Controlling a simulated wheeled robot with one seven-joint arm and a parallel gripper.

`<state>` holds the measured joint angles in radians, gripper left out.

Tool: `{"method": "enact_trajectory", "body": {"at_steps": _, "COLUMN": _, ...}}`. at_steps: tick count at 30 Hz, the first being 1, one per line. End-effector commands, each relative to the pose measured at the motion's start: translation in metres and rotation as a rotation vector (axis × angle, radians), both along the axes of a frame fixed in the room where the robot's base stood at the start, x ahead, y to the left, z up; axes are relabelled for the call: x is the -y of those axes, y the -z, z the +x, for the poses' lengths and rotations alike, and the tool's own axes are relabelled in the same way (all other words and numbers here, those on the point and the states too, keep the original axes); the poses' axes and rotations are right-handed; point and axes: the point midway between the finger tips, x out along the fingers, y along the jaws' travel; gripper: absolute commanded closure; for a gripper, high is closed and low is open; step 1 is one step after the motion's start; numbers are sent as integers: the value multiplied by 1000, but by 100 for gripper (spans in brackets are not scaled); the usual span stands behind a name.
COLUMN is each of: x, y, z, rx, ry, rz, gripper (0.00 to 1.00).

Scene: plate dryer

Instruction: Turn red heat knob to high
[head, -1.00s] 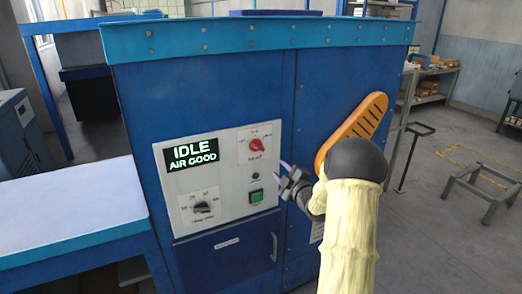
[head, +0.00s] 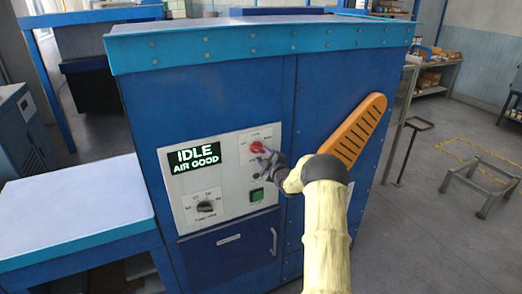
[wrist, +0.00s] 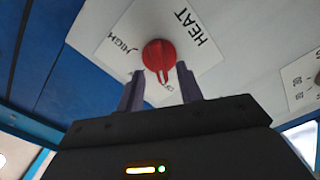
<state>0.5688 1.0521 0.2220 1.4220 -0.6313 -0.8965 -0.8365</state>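The red heat knob (head: 257,147) sits on a white plate at the upper right of the control panel. In the wrist view the knob (wrist: 158,55) is round with a raised ridge running down the picture. The printed word HEAT is to its right and HIGH is to its left; another label below is mostly hidden. My gripper (head: 262,158) is close to the knob, just below and right of it. In the wrist view my gripper (wrist: 159,75) is open, its dark fingers apart on either side of the knob's lower part. I cannot tell whether they touch it.
A black timer knob (head: 205,206) and a green button (head: 257,195) are lower on the panel. An orange slotted handle (head: 358,130) is to the right. A blue table (head: 75,205) stands at the left.

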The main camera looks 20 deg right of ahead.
Motion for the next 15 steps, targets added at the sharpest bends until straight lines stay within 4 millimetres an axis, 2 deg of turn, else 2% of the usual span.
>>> {"method": "enact_trajectory", "body": {"at_steps": 6, "x": -1, "y": -1, "z": 20, "rx": 1, "ry": 0, "rz": 0, "gripper": 64}}
{"method": "enact_trajectory", "body": {"at_steps": 15, "x": -3, "y": 0, "z": 25, "rx": 0, "ry": -2, "rz": 0, "gripper": 64}}
